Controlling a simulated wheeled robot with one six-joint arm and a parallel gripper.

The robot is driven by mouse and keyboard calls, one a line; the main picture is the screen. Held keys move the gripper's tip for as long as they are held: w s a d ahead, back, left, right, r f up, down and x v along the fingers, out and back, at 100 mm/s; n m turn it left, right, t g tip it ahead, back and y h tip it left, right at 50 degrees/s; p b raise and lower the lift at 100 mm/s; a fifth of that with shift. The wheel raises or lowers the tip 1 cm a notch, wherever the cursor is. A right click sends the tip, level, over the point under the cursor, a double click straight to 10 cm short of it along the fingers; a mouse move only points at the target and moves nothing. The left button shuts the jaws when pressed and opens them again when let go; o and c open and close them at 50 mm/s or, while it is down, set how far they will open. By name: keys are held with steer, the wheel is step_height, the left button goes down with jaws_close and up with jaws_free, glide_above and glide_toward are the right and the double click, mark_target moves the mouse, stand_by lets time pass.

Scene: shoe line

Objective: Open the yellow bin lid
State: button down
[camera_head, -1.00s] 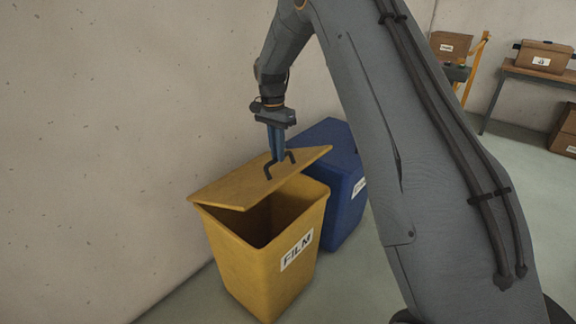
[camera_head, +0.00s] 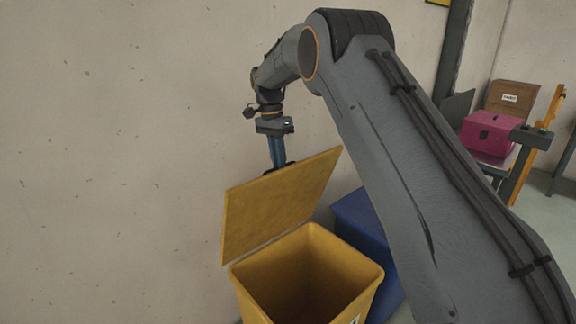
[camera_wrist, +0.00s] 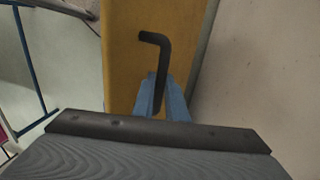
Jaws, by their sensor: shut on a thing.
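The yellow bin (camera_head: 305,275) stands below my arm in the head view, its dark inside showing. Its yellow lid (camera_head: 280,205) is tilted steeply up, with its inner face toward the camera. My gripper (camera_head: 277,163) is behind the lid's upper edge, its blue fingers pointing down. In the wrist view my gripper (camera_wrist: 162,105) is shut on the black lid handle (camera_wrist: 158,50), which stands on the lid's yellow outer face (camera_wrist: 125,50). In the head view the handle is mostly hidden behind the lid.
A blue bin (camera_head: 362,225) stands right beside the yellow one, partly hidden by my arm. A bare wall (camera_head: 110,150) is close behind and left. A pink box (camera_head: 487,133) and a brown box (camera_head: 512,97) are at the far right.

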steer(key=shift+w+a+f, duration=0.3)
steer(key=shift+w+a, duration=0.05)
steer(key=shift+w, duration=0.1)
steer(key=c, duration=1.8)
jaws_free()
steer(key=shift+w+a, duration=0.1)
steer(key=shift+o, duration=0.2)
steer(key=d+b+v, duration=0.1)
steer(key=v, duration=0.7)
steer(key=shift+a, duration=0.4)
steer(key=shift+r, duration=0.1)
